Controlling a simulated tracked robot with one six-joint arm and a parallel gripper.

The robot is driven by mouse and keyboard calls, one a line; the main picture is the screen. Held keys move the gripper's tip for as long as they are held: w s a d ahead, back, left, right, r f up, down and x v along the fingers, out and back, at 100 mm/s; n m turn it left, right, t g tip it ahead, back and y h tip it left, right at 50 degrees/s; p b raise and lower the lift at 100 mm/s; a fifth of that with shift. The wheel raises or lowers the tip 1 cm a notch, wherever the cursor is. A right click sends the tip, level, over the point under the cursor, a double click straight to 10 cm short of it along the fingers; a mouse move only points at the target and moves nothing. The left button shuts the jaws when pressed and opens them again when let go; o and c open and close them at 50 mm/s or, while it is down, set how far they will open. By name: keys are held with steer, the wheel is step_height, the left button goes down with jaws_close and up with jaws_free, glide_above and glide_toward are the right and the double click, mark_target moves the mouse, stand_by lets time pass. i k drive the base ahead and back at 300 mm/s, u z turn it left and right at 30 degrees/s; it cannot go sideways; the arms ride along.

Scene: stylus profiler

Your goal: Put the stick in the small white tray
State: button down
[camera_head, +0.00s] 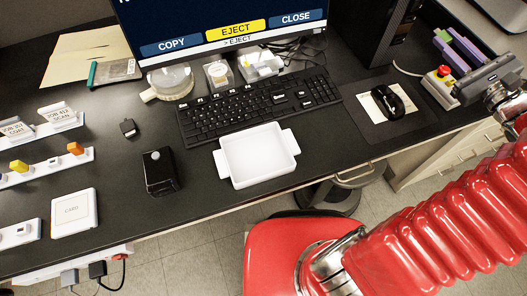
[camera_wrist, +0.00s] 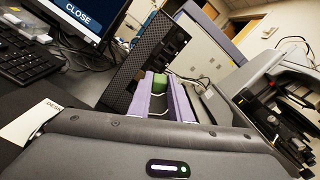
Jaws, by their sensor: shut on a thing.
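My gripper (camera_head: 456,42) is at the upper right in the head view, with purple fingers. They also show in the wrist view (camera_wrist: 163,90). The fingers are shut on a small green stick (camera_wrist: 159,81), which shows between their tips and also at the fingers' far end in the head view (camera_head: 441,35). Most of the stick is hidden by the fingers. A small white tray (camera_head: 258,154) with two side tabs lies empty on the black desk, in front of the keyboard. My gripper is well to the right of it.
The keyboard (camera_head: 258,106) lies behind the tray. A black box with a knob (camera_head: 160,172) stands left of it. A mouse (camera_head: 391,101) and a red-button box (camera_head: 440,87) are to the right. Racks with coloured pieces (camera_head: 47,168) are at the left. A computer tower (camera_head: 372,30) stands behind.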

mark_target(256, 157)
steer(key=k, duration=1.5)
